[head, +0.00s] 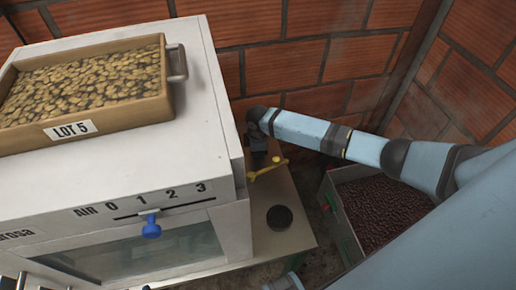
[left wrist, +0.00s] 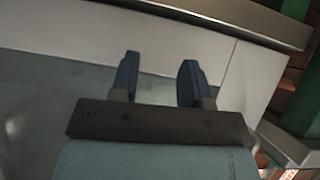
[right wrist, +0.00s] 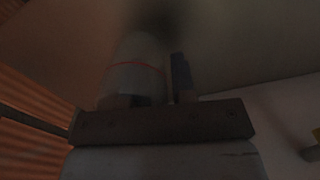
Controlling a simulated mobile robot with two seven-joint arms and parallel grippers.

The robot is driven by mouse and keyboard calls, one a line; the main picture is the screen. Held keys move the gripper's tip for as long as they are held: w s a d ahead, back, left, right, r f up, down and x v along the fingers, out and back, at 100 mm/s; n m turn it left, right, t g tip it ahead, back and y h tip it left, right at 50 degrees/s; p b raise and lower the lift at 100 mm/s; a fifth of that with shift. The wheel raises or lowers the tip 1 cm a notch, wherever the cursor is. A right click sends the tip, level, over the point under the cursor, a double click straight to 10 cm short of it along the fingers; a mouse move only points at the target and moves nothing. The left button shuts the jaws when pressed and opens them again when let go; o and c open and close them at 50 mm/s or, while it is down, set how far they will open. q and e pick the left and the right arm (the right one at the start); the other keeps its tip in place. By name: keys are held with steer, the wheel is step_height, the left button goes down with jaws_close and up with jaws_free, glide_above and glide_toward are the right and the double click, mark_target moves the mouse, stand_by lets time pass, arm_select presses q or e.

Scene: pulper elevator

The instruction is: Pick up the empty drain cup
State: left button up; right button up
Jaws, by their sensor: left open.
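A pale grey cylinder with a red line (right wrist: 135,78) stands at the left finger side of my right gripper in the dim right wrist view. It may be the drain cup; I cannot tell whether it is empty. It hides one finger, and the other finger shows just right of it. In the head view my right gripper (head: 258,158) points down beside the white machine, small and dark, near a yellow lever (head: 268,167). I cannot see whether its jaws grip anything. My left gripper (left wrist: 160,75) is open and empty in front of a pale panel.
The white machine (head: 120,165) fills the left, with a tray of beans marked LOT 5 (head: 150,108) on top and a blue slider knob (head: 151,228). A black round piece (head: 280,217) lies on the bench (head: 295,240). A crate of dark beans (head: 335,205) stands right. Brick walls close the back.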

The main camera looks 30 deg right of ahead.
steer(key=shift+c, duration=0.4)
jaws_close()
steer(key=shift+r, duration=0.2)
